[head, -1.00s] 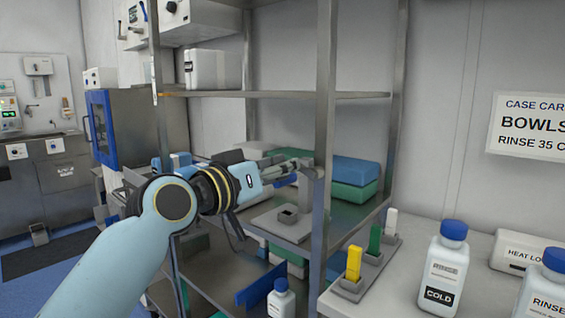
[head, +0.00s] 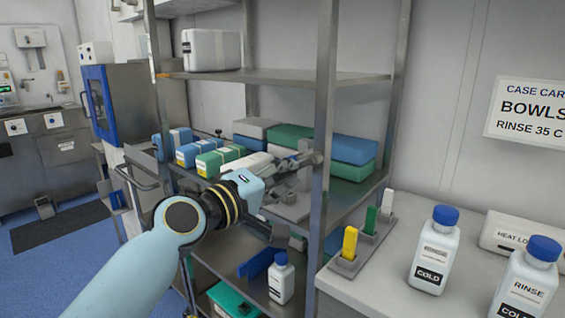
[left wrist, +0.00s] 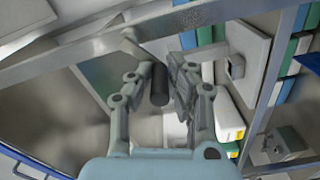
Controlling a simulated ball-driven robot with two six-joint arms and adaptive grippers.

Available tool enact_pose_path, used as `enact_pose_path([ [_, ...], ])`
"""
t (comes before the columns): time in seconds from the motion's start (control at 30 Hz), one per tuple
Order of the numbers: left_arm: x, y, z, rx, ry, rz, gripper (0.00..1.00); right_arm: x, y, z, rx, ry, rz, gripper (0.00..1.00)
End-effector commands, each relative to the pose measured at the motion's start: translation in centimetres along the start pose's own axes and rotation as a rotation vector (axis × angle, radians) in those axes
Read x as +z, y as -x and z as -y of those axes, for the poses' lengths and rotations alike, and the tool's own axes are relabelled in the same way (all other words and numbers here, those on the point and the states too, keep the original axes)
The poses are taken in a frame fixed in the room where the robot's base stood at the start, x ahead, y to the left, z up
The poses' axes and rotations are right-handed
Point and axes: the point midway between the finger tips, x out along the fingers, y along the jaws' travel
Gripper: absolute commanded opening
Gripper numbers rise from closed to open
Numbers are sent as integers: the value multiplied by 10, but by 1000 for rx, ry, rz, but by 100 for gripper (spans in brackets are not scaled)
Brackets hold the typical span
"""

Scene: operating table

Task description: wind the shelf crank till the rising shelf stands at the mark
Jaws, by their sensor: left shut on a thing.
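The crank's dark cylindrical handle (left wrist: 159,86) shows in the left wrist view between my left gripper's fingers (left wrist: 156,80). Its grey arm (left wrist: 134,46) runs up toward a metal bar of the rack. In the head view my left gripper (head: 298,168) reaches to the rack's front post, shut at the crank; its fingers and wrist hide most of the handle. A small grey plate (head: 293,211) lies behind and below the gripper, partly covered; I cannot tell whether it is the rising shelf. I cannot make out the mark. My right gripper is not in view.
The metal rack's front post (head: 325,130) stands close to the gripper. Blue and green packs (head: 215,160) fill the shelf behind. A white bottle (head: 281,280) stands below. The right counter holds coloured tabs (head: 350,242) and a COLD bottle (head: 436,250).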

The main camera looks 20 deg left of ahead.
Motion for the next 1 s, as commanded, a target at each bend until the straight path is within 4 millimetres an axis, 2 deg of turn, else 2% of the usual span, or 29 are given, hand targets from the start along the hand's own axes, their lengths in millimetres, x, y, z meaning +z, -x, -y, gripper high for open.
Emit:
enact_pose_path([
  [0.4,13,1,8,-8,279,4,0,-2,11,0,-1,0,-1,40],
  [1.0,17,1,11,-9,363,4,0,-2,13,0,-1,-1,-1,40],
])
